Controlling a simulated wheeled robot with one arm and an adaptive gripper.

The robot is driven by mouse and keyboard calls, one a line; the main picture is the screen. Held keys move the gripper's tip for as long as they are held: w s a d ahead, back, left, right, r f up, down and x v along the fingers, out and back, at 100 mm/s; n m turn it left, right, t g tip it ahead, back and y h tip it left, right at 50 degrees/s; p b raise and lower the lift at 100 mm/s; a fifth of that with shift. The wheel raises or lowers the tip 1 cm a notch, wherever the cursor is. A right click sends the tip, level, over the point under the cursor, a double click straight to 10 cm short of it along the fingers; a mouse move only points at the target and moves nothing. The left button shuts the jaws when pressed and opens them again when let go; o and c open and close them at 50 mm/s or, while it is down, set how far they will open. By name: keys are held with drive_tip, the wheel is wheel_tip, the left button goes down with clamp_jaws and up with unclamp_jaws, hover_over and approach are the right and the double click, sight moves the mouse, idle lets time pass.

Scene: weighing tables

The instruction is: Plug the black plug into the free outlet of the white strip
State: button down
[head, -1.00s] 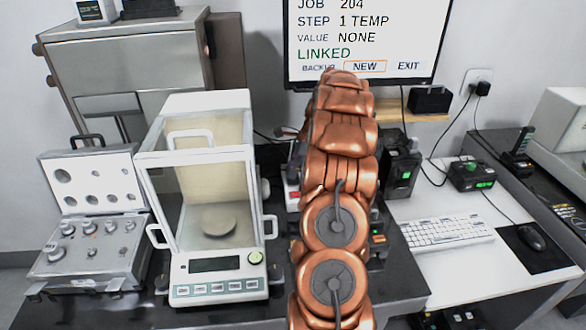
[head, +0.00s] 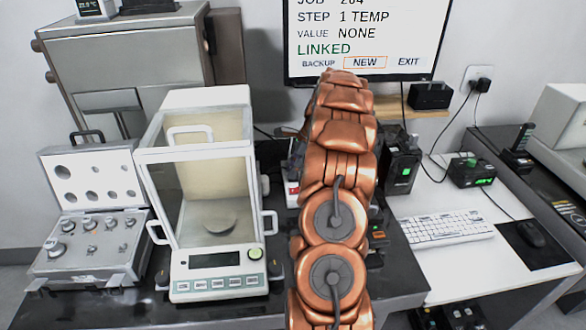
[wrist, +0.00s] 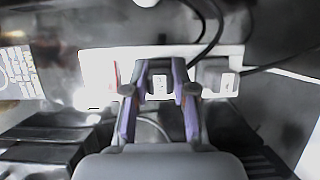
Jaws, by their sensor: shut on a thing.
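The white strip (wrist: 97,72) lies across the wrist view, with a red switch near its left end. My gripper (wrist: 160,78) is over the middle of the strip, its two fingers shut on the dark plug (wrist: 159,68), which has a small pale mark. Another plug (wrist: 213,74) sits at the right part of the strip. I cannot tell whether the held plug is in an outlet or just above one. In the head view only a left end of the strip (head: 292,193) shows; my arm hides the gripper and plug.
A glass-walled balance (head: 218,262) stands left of my arm, with an open weight case (head: 85,250) further left. A black device (head: 402,170) with a green light stands right of my arm. Dark cables (wrist: 205,30) run above the strip in the wrist view.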

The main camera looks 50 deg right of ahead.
drive_tip(key=c, duration=0.9)
unclamp_jaws()
drive_tip(key=shift+o, duration=0.2)
drive_tip(key=v, duration=1.2)
drive_tip(key=shift+a, duration=0.1)
